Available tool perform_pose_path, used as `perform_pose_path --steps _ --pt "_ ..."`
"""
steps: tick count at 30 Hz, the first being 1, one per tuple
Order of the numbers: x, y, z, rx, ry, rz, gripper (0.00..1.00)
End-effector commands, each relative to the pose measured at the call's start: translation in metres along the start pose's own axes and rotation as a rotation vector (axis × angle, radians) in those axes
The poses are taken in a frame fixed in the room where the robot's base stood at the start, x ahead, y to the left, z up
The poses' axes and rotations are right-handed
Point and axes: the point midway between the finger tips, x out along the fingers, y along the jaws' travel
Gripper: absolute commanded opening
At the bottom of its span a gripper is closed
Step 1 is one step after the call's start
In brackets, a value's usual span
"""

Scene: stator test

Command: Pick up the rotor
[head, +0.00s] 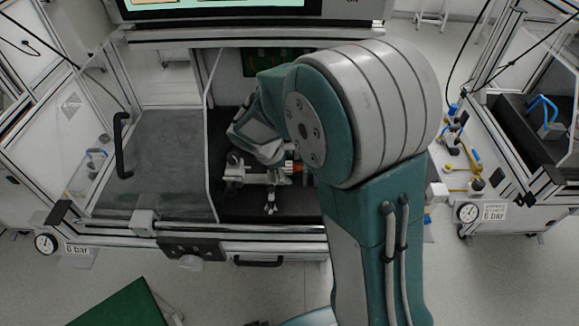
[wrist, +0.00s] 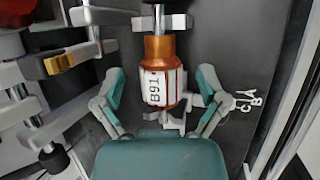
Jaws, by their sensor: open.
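The rotor (wrist: 161,72) is a copper cylinder with a white label reading "B91" and a metal shaft at its far end. In the wrist view it lies between the two teal-tipped fingers of my gripper (wrist: 160,90). The fingers are spread, with a gap on each side of the rotor. My arm hides most of the gripper there.
Grey support blocks (wrist: 163,22) stand at the rotor's shaft. Metal rods and a yellow-brown clamp (wrist: 59,64) are close on the left. A clear door with a black handle (head: 122,145) is left of the opening.

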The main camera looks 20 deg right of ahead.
Motion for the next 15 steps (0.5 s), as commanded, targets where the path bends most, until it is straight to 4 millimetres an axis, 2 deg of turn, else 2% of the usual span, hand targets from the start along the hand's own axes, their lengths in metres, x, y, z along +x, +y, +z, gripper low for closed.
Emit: perform_pose_path --steps 3,4,5,6,8,9,10,15 --pt "-0.0004 0.0 0.0 0.0 0.0 0.0 0.91" --pt "-0.0004 0.0 0.0 0.0 0.0 0.0 0.82" --pt "-0.0005 0.0 0.0 0.0 0.0 0.0 0.69" --pt "-0.0005 0.0001 0.0 0.0 0.0 0.0 0.51" --pt "-0.0006 0.0001 0.0 0.0 0.0 0.0 0.24" --pt "-0.0006 0.0001 0.0001 0.0 0.0 0.0 0.06" --pt "-0.0006 0.0001 0.0004 0.0 0.001 0.0 0.0" --pt "-0.0002 0.0005 0.0013 0.001 0.001 0.0 0.0"
